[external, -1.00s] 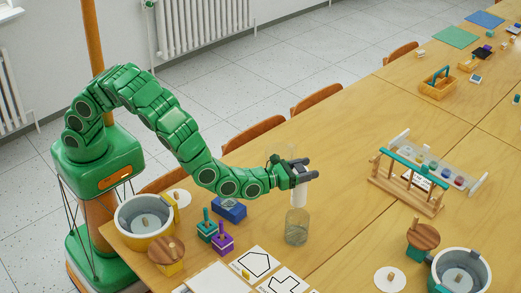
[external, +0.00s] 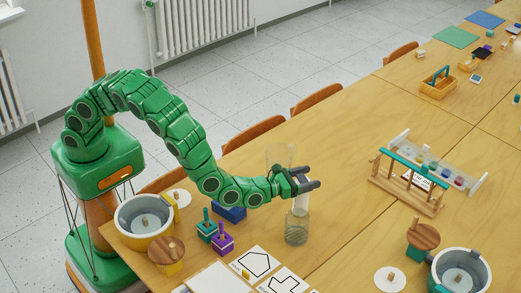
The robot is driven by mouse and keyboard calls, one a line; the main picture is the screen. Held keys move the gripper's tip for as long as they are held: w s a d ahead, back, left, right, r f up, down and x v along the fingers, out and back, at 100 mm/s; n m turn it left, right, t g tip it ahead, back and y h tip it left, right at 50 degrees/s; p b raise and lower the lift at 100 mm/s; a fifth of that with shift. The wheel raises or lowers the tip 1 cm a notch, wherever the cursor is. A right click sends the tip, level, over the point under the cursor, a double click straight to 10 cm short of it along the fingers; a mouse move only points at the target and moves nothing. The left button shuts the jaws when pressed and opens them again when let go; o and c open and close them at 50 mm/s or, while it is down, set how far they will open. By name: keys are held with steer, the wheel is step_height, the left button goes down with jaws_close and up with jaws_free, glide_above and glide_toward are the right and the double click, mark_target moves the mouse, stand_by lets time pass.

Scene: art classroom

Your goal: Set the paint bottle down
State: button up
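My gripper (external: 308,181) is above the near part of the long wooden table, pointing right, with its dark fingers around the top of a pale white bottle. I take this to be the paint bottle (external: 300,203). The bottle is upright, its top hidden by the fingers. Directly below it in the picture is a clear, greyish jar-like cylinder (external: 297,230) on the table. I cannot tell whether the bottle is inside, behind or above it. A faint transparent shape (external: 280,156) shows just behind the gripper.
A blue box (external: 231,211), teal and purple blocks (external: 222,243), and a grey pot (external: 146,218) stand left of the gripper. White shape cards (external: 254,262) lie in front. A wooden rack (external: 407,185) stands to the right. The table beyond the gripper is largely clear.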

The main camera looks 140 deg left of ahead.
mark_target(298, 179)
steer(key=shift+o, duration=1)
steer(key=shift+d, duration=0.1)
steer(key=shift+s+d, duration=0.1)
steer(key=shift+d, duration=0.2)
steer(key=shift+v, duration=1.1)
step_height(298, 179, up, 4)
steer(key=shift+r, duration=1.5)
